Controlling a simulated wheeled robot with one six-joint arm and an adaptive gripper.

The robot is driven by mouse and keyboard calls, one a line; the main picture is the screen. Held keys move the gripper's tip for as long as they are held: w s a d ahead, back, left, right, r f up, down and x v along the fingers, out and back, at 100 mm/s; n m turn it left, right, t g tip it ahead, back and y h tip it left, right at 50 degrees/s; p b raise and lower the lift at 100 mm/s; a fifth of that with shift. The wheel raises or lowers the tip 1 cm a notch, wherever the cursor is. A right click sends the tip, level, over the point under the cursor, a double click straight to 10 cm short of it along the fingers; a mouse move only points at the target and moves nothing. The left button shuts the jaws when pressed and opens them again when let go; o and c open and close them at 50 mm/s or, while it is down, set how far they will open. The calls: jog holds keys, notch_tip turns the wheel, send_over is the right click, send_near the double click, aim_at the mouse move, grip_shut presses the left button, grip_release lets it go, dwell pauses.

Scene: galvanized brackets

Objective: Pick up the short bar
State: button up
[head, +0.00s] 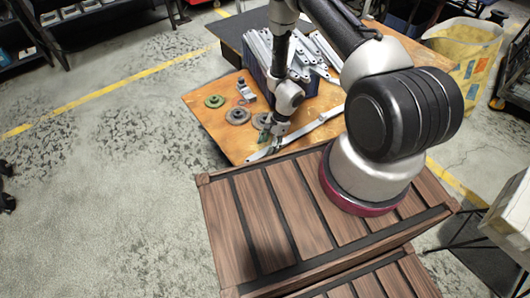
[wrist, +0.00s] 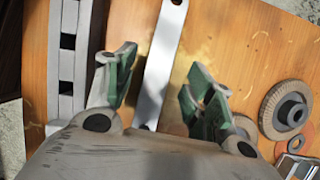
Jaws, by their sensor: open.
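The short bar (wrist: 161,62) is a flat pale metal strip with a hole near its far end. In the wrist view it lies on the orange table top, between the two green-padded fingers of my gripper (wrist: 160,92). The fingers are apart, with a gap on each side of the bar. The bar's near end shows just above the gripper body. In the head view my gripper (head: 264,136) is low over the table's front part. Pale flat metal (head: 318,123) shows there beside it; I cannot tell which piece is the short bar.
A slotted grey metal piece (wrist: 68,75) lies left of the bar in the wrist view. A round disc (wrist: 287,107) lies to the right. A blue crate (head: 259,76) of metal bars stands behind my gripper. A green disc (head: 214,101) lies at the table's left.

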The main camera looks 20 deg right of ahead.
aim_at(265, 152)
jog(key=shift+x, duration=1.4)
jog(key=shift+s, duration=0.1)
grip_shut()
